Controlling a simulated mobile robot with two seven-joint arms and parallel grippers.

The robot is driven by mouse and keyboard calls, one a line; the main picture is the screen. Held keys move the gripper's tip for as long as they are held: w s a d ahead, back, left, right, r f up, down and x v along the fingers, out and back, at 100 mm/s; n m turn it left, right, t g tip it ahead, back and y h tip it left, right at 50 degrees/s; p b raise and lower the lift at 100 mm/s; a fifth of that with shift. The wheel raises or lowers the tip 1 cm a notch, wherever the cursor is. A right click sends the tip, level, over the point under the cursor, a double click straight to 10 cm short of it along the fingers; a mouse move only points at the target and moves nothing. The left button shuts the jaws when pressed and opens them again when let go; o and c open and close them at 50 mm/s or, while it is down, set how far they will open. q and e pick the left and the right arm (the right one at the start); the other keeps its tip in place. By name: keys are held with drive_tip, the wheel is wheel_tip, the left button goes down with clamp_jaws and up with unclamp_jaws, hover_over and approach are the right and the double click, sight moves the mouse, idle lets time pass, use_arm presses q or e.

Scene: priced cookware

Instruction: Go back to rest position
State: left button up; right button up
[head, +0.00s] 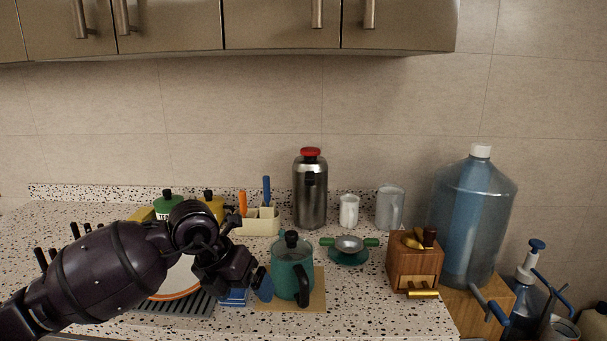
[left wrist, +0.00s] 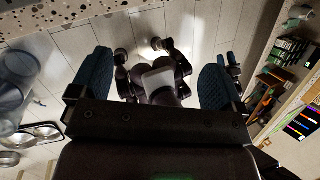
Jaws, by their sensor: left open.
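My left arm comes in from the left in the head view, above the counter. Its gripper (head: 250,284) appears in front of the left side of a teal lidded pot (head: 291,268); I cannot tell how far apart they are. In the left wrist view the two blue fingers of the left gripper (left wrist: 153,80) stand wide apart with nothing held between them. My right gripper shows in neither view.
The speckled counter (head: 385,315) holds a wooden grinder (head: 414,265), a steel flask (head: 310,190), glass jars (head: 390,208) and a plate (head: 180,281) partly behind my arm. A large water bottle (head: 474,215) stands right. Cabinets (head: 280,24) hang above. The wrist view shows floor (left wrist: 213,22).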

use_arm(q)
drive_tip(key=s+d+r+h, duration=0.3)
drive_tip(key=d+r+h, duration=0.7)
drive_tip(key=r+h, duration=0.3)
drive_tip(key=w+a+f+n+t+y, duration=0.1)
drive_tip(key=w+a+f+n+t, duration=0.1)
drive_tip(key=a+n+t, duration=0.45)
drive_tip(key=w+a+f+n+t+y, duration=0.1)
drive_tip(key=w+a+f+n+t, duration=0.15)
drive_tip(key=n+t, duration=0.75)
drive_tip(key=s+a+f+n+y, duration=0.1)
drive_tip(key=a+f+n+y, duration=0.35)
drive_tip(key=f+n, duration=0.3)
drive_tip(key=s+a+f+n+y, duration=0.2)
drive_tip(key=a+f+n+y, duration=0.2)
drive_tip(key=f+n+y, duration=0.3)
drive_tip(key=s+a+f+n+g+y, duration=0.2)
drive_tip(key=s+a+f+n+g, duration=0.1)
drive_tip(key=s+f, duration=0.9)
drive_tip(key=s+a+f+n+g+y, duration=0.2)
drive_tip(key=s+a+f+n+g, duration=0.2)
drive_tip(key=s+f, duration=0.7)
drive_tip(key=shift+s+a+f, duration=0.35)
drive_tip(key=shift+s+a, duration=0.5)
drive_tip(key=shift+a, duration=0.15)
